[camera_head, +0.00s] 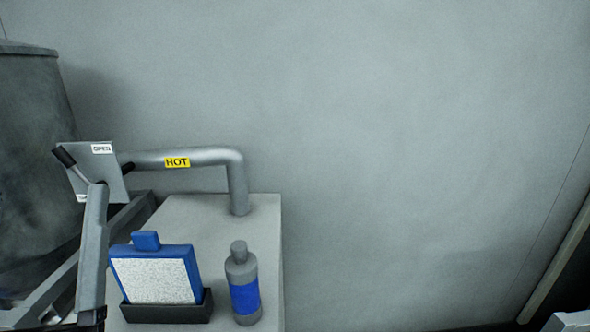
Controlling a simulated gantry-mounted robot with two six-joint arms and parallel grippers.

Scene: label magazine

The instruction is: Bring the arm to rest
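A blue label magazine (178,251) with a speckled white face and a small blue tab on top stands, leaning slightly, in a black holder (170,313) on a grey block. It is apart from the bottle on its right. Neither of my grippers can be made out. A pale grey part at the bottom right corner may be mine, but only its edge shows. I see nothing held.
A grey bottle (241,266) with a blue band stands on the grey block (262,215). A pipe (215,157) marked HOT rises behind. A plate (106,178) marked OPEN, a grey bar (95,240) and a dark tank (28,130) are left.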

